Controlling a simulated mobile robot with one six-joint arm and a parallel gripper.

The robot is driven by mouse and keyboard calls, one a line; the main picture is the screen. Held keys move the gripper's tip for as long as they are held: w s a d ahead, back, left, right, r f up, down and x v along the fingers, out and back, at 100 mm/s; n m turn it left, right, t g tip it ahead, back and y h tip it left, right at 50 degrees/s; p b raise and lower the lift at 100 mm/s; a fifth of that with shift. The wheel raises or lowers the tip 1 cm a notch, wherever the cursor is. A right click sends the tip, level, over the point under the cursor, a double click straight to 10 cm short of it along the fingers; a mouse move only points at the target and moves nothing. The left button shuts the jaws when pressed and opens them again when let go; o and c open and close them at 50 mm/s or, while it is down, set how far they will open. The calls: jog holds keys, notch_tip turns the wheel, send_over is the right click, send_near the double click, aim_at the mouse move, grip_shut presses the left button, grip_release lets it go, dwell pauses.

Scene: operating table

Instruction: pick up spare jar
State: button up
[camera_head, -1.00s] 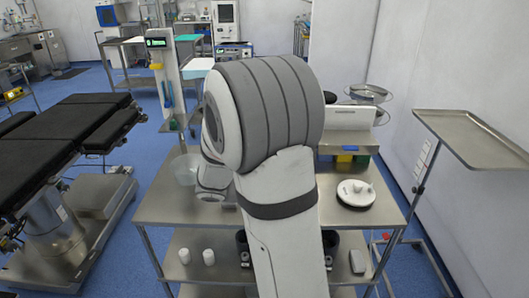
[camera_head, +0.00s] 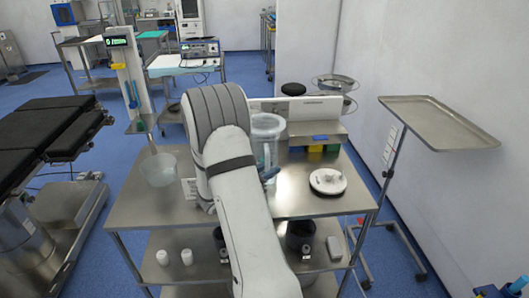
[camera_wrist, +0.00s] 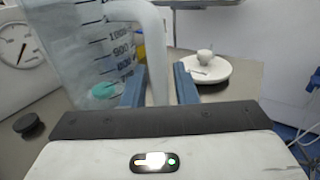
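A large clear graduated jar (camera_wrist: 95,50) with a thick pale handle (camera_wrist: 157,45) fills the left of the wrist view. A teal disc shows through its wall. In the head view the jar (camera_head: 268,130) stands at the middle of the steel table, partly hidden by my arm. My gripper (camera_wrist: 160,88) is open, with one blue finger on each side of the handle. A gap shows between the handle and the right finger; contact on the left is unclear. In the head view my arm hides most of the gripper.
A white round lid (camera_head: 328,181) lies to the right on the steel table (camera_head: 300,205). A clear bowl-like container (camera_head: 158,170) stands to the left. A tray stand (camera_head: 440,122) is at right.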

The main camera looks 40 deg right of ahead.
jog(key=shift+d, duration=0.65)
jog(key=shift+c, duration=0.6)
grip_shut()
